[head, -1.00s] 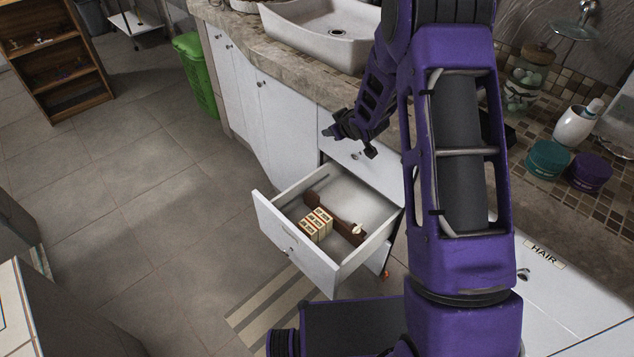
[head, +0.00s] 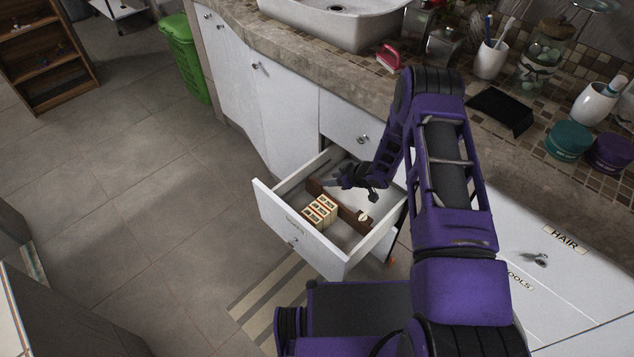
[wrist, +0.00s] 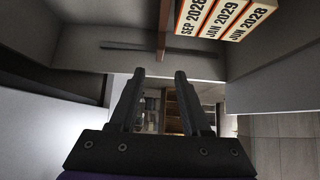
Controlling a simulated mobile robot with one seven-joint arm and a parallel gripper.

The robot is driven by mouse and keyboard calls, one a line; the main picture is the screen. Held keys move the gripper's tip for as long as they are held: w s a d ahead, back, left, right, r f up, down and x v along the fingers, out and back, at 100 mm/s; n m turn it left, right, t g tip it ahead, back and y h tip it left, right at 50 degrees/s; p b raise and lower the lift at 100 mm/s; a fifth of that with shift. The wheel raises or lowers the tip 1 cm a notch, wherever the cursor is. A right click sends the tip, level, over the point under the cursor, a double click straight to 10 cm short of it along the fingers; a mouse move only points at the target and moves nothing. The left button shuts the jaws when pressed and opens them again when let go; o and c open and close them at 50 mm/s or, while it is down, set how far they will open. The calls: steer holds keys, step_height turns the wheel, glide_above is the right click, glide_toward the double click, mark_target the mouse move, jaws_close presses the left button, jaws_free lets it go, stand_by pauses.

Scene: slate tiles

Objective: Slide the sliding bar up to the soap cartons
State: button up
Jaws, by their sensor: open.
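The soap cartons (head: 319,211) stand in a row inside the open drawer, cream with dark markings. Their date labels show in the wrist view (wrist: 222,18). The brown sliding bar (head: 349,213) runs across the drawer behind the cartons, with a gap between, and carries a pale round knob near its right end. In the wrist view the bar (wrist: 164,32) appears beyond the fingertips, left of the cartons. My gripper (head: 333,182) is over the drawer, on the bar's far side from the cartons. Its two fingers (wrist: 156,76) are apart, with nothing between them. Contact with the bar cannot be told.
The white drawer front (head: 296,238) and side walls surround the working space. The countertop (head: 300,75) with a sink lies behind. Jars and cups stand on it at right. A thin dark rail (wrist: 160,49) lies along a drawer wall.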

mark_target(317, 180)
steer(key=b+x, duration=0.2)
steer(key=x, duration=0.8)
jaws_close()
stand_by(1.2)
